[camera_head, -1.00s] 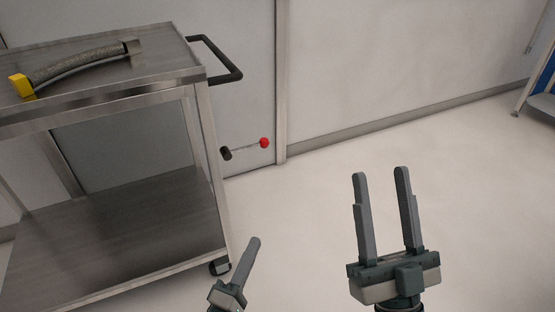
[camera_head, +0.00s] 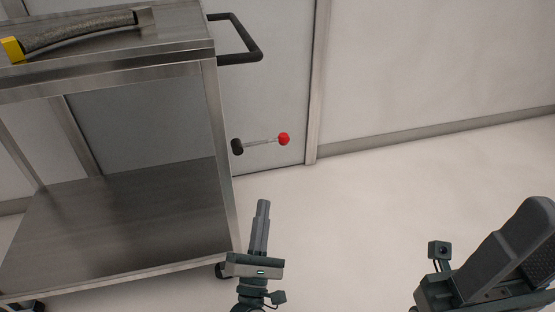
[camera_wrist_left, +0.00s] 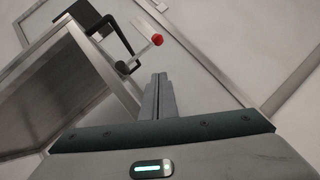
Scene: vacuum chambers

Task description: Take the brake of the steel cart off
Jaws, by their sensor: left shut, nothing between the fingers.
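The steel cart (camera_head: 222,150) stands at the left. Its brake lever (camera_head: 262,142) is a thin rod with a black pivot end near the cart's corner post and a red knob (camera_head: 284,139) at its right end. The rod points out nearly level, slightly up. My left gripper (camera_head: 263,203) is shut and empty, below the lever and apart from it, fingers pointing up. In the left wrist view the red knob (camera_wrist_left: 157,40) is beyond the closed fingertips (camera_wrist_left: 159,76). My right gripper (camera_head: 530,225) is at the lower right, fingers apart, partly cut off.
A black push handle (camera_head: 250,45) juts from the cart's top end, above the lever. A grey hose with a yellow end (camera_head: 12,50) lies on the cart's top. A wall with a vertical post (camera_head: 316,85) is behind. The floor (camera_head: 370,210) right of the cart is clear.

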